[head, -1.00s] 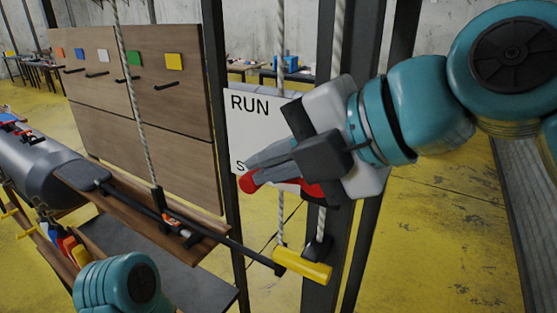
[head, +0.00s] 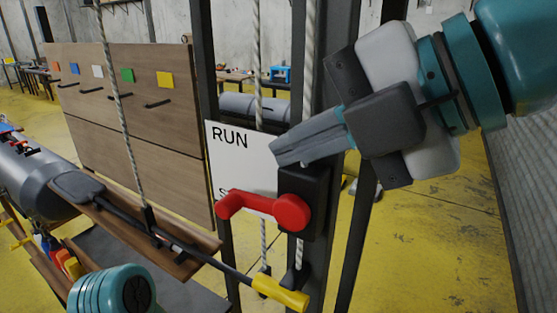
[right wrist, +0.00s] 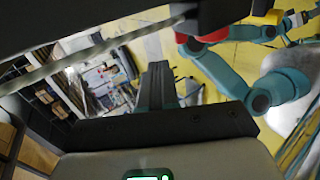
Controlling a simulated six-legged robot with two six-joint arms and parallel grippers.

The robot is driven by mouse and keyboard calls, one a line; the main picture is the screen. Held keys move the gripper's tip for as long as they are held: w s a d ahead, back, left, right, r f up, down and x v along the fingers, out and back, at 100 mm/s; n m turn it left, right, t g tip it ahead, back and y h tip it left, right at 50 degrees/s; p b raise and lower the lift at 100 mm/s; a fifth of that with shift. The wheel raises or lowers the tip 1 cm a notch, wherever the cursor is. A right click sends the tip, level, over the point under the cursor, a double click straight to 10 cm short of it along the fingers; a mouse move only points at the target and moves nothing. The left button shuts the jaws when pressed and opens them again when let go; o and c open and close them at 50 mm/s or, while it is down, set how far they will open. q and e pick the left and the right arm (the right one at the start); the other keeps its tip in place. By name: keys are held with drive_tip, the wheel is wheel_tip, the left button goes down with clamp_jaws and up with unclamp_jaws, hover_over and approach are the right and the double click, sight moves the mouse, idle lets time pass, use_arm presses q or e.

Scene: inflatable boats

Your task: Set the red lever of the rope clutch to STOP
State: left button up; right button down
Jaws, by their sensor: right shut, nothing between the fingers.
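The red lever (head: 262,208) sits on the black rope clutch (head: 318,200), in front of a white sign (head: 240,160). Its arm points left, close to level, with the round knob over the sign's lower word. RUN is readable at the top; below, only an S shows. My right gripper (head: 280,152) is shut and empty, above the lever and apart from it, its fingers pointing left across the sign's right edge. A red piece, likely the lever (right wrist: 208,36), shows at the top of the right wrist view. My left gripper is not seen.
White ropes (head: 308,60) run vertically by the dark post (head: 335,80). A bar with a yellow handle (head: 280,293) lies below the lever. A wooden panel (head: 140,130) with coloured squares stands at left. Yellow floor (head: 430,240) is open at right.

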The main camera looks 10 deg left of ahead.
drive_tip(key=d+r, duration=0.1)
drive_tip(key=s+d+r, duration=0.1)
drive_tip(key=r, duration=0.1)
drive_tip(key=shift+p, duration=0.35)
drive_tip(key=shift+d, duration=0.1)
drive_tip(key=shift+d, duration=0.1)
